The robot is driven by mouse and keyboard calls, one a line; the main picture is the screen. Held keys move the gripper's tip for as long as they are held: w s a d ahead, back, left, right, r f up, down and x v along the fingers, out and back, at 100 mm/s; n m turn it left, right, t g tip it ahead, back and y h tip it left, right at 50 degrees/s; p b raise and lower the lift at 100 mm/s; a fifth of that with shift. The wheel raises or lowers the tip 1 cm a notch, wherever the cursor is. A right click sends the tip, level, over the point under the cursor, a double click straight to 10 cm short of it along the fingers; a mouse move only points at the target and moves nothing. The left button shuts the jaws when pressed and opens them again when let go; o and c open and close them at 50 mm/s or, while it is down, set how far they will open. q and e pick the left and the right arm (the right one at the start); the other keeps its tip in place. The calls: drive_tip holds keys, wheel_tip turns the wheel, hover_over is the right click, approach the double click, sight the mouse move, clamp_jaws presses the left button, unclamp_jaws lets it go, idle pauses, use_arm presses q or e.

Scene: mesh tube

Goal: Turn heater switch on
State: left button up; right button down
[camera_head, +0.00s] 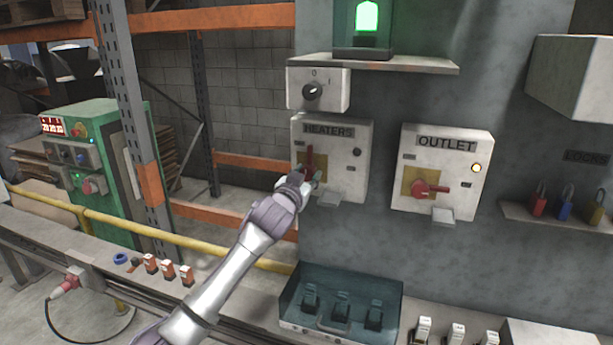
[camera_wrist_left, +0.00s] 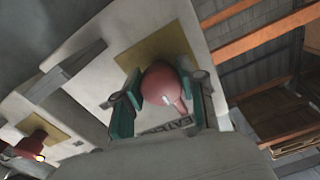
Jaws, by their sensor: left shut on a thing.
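The HEATERS box (camera_head: 345,180) is a pale panel on the grey wall in the head view. Its red switch handle (camera_head: 309,157) points upward over a yellow plate, and its round lamp (camera_head: 357,152) is dark. My left gripper (camera_head: 308,181) is at the lower part of this handle and partly hides it. In the left wrist view, the red handle (camera_wrist_left: 164,84) sits between the teal fingers of the left gripper (camera_wrist_left: 163,100), which is shut on it. The yellow plate (camera_wrist_left: 155,52) shows behind. My right gripper is not in view.
The OUTLET box (camera_head: 450,195) to the right has a sideways red handle (camera_head: 430,189) and a lit lamp (camera_head: 476,168). A rotary knob box (camera_head: 330,90) sits above HEATERS. A shelf with padlocks (camera_head: 540,213) is at right; a dark tray (camera_head: 340,285) is below.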

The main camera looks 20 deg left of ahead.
use_arm(q)
drive_tip(key=m+p, duration=0.2)
drive_tip(key=m, duration=0.2)
drive_tip(key=shift+a+r, duration=0.1)
drive_tip(key=m+p, duration=0.2)
drive_tip(key=m, duration=0.3)
drive_tip(key=m+p, duration=0.2)
drive_tip(key=m, duration=0.2)
drive_tip(key=shift+r+m, duration=0.1)
drive_tip(key=shift+m, duration=0.2)
drive_tip(key=shift+m+p, duration=0.95)
drive_tip(key=shift+m, duration=1.25)
drive_tip(key=o, duration=1.2)
drive_tip(key=shift+c, duration=0.2)
